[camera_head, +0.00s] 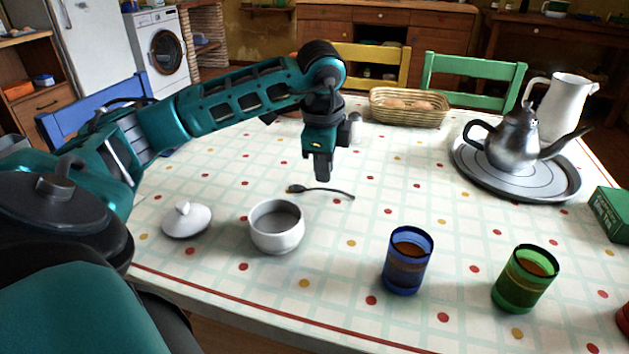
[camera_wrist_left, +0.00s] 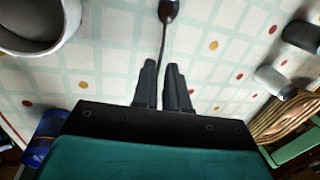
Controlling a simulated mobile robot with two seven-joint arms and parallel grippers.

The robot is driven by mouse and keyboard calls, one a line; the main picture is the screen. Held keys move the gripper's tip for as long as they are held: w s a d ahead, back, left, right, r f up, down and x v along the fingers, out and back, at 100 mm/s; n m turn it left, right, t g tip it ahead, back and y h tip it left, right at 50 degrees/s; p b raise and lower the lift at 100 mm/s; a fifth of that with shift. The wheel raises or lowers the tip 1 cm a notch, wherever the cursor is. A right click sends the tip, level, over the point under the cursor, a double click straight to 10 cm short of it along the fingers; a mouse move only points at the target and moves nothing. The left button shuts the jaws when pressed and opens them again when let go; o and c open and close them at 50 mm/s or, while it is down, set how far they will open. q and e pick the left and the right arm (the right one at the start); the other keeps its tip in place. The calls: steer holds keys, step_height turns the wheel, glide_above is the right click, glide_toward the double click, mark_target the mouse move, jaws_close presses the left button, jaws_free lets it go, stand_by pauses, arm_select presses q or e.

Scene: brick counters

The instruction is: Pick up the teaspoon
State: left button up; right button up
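The dark teaspoon (camera_head: 325,190) lies on the checked tablecloth near the middle of the table, its bowl to the left and its thin handle to the right. My left gripper (camera_head: 321,178) points down just above the spoon. In the left wrist view the spoon's bowl (camera_wrist_left: 168,10) is at the top edge, and its handle runs down towards the gap between the fingertips (camera_wrist_left: 161,65). The fingers are a little apart, with a narrow gap, and do not visibly clamp the handle. My right gripper is not in view.
A white sugar bowl (camera_head: 277,230) and its lid (camera_head: 187,221) stand nearby in front. A blue cup (camera_head: 407,262) and a green cup (camera_head: 524,280) stand at the front right. A basket (camera_head: 409,108), metal teapot (camera_head: 514,140) and white jug (camera_head: 567,105) stand farther back.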

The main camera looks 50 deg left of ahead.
mark_target(326, 197)
arm_select(q)
steer(key=f, duration=0.2)
steer(key=w+f+b, duration=0.1)
steer(key=f, duration=0.1)
steer(key=shift+a, duration=0.1)
steer(key=shift+f, duration=0.35)
jaws_close()
steer(key=shift+r, duration=0.15)
